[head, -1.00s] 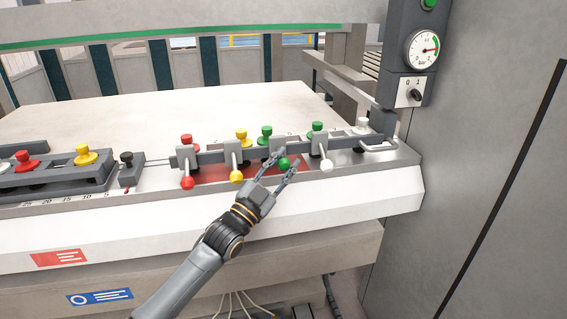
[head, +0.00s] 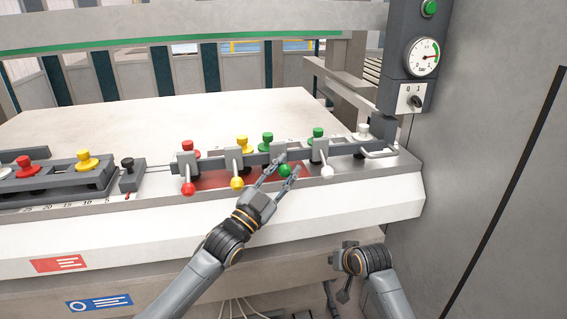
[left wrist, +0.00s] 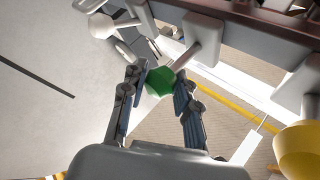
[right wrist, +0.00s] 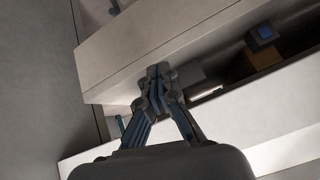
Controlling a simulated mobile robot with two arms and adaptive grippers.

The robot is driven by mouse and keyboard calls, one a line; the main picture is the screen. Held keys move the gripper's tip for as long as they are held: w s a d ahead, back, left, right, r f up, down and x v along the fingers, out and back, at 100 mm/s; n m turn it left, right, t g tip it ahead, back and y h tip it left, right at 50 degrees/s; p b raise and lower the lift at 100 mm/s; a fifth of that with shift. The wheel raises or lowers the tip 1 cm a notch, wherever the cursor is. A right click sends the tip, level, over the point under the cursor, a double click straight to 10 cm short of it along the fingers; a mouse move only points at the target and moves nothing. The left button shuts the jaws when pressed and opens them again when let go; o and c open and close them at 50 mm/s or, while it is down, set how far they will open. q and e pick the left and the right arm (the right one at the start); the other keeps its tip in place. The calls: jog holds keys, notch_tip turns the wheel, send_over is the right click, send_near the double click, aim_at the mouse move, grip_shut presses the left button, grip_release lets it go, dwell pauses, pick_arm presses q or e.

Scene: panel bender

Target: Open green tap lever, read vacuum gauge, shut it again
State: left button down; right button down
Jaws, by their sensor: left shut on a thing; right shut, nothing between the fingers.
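The green tap lever's ball (head: 285,171) hangs at the front of the tap row, between the yellow-ball lever (head: 236,183) and the white-ball lever (head: 327,171). My left gripper (head: 283,168) is at the green ball. In the left wrist view the green ball (left wrist: 160,81) lies between the fingers of the left gripper (left wrist: 165,85), which are shut on it. My right gripper (head: 345,269) is low in front of the machine, shut and empty; its closed fingertips show in the right wrist view (right wrist: 158,78).
A red-ball lever (head: 188,189) is further left in the row. Green knobs (head: 318,133) stand behind the bar. A rotary switch (head: 416,101) and a green button (head: 429,8) are on the post. A large grey panel closes the right side.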

pick_arm(q)
jog(key=shift+f, duration=0.25)
pick_arm(e)
jog(key=a+r+n+t+y, duration=0.1)
jog(key=a+r, duration=0.2)
jog(key=r, duration=1.2)
jog(key=a+r+n+t+y, duration=0.15)
jog(key=a+r, duration=0.25)
jog(key=r, duration=1.1)
jog(key=s+a+r+t+h, duration=0.2)
jog(key=s+a+r+h, duration=0.3)
jog(key=s+r, duration=0.55)
jog(key=w+a+f+y, duration=0.1)
jog(key=w+a+f, duration=0.1)
jog(key=w+f, duration=0.7)
jog(key=shift+w+f+n, duration=0.15)
jog(key=shift+w+n, duration=0.05)
jog(key=shift+n, duration=0.15)
jog(key=shift+y, duration=0.25)
